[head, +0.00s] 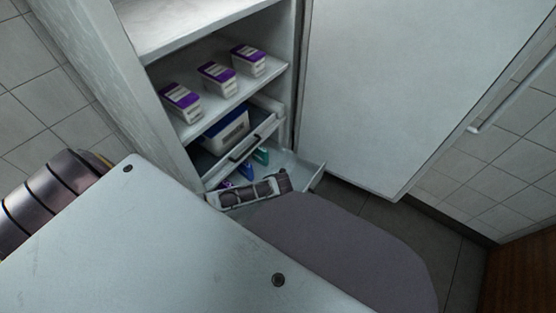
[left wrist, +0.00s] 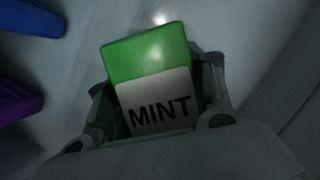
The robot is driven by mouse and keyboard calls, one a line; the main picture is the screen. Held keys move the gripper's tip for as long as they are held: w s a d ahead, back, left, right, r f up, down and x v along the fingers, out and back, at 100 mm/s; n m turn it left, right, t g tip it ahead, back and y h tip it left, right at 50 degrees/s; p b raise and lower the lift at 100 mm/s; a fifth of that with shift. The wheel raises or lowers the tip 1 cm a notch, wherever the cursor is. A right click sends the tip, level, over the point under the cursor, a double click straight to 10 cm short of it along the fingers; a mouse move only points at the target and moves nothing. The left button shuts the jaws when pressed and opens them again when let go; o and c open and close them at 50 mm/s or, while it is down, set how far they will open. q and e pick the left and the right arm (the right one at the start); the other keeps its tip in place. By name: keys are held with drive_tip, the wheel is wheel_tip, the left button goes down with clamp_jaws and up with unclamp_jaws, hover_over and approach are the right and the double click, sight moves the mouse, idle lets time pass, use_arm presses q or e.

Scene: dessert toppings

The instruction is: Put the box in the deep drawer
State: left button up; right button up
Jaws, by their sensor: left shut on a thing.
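A green box with a white label reading MINT (left wrist: 150,85) sits between the fingers of my left gripper (left wrist: 157,92) in the left wrist view. The gripper is shut on it. The deep drawer (head: 312,178) is the lowest one in the cabinet and is pulled open. It holds a purple box (head: 226,184), a blue box (head: 246,170) and a teal-green box (head: 261,156). The blue (left wrist: 30,16) and purple (left wrist: 18,106) boxes show left of the held box in the left wrist view. In the head view the held box cannot be made out. My right gripper is not in view.
Above the deep drawer, a shallower drawer (head: 246,148) holds a blue-and-white container (head: 228,130). The cabinet door (head: 390,90) is open on the right. A pale flat surface (head: 140,240) fills the lower left.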

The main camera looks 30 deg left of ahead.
use_arm(q)
drive_tip(key=shift+f, duration=0.15)
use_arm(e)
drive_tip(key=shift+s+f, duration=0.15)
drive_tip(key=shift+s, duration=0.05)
use_arm(q)
drive_tip(key=o, duration=1.4)
drive_tip(key=shift+c, duration=0.2)
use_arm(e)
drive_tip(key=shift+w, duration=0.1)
use_arm(q)
drive_tip(key=shift+p+v, duration=0.6)
drive_tip(key=shift+v, duration=0.35)
drive_tip(key=shift+p+v, duration=0.6)
drive_tip(key=shift+v, duration=0.5)
drive_tip(key=shift+p+v, duration=0.6)
drive_tip(key=shift+v, duration=0.55)
drive_tip(key=shift+p+v, duration=0.4)
drive_tip(key=shift+v, duration=0.35)
drive_tip(key=shift+p+v, duration=0.9)
drive_tip(key=shift+v, duration=1.15)
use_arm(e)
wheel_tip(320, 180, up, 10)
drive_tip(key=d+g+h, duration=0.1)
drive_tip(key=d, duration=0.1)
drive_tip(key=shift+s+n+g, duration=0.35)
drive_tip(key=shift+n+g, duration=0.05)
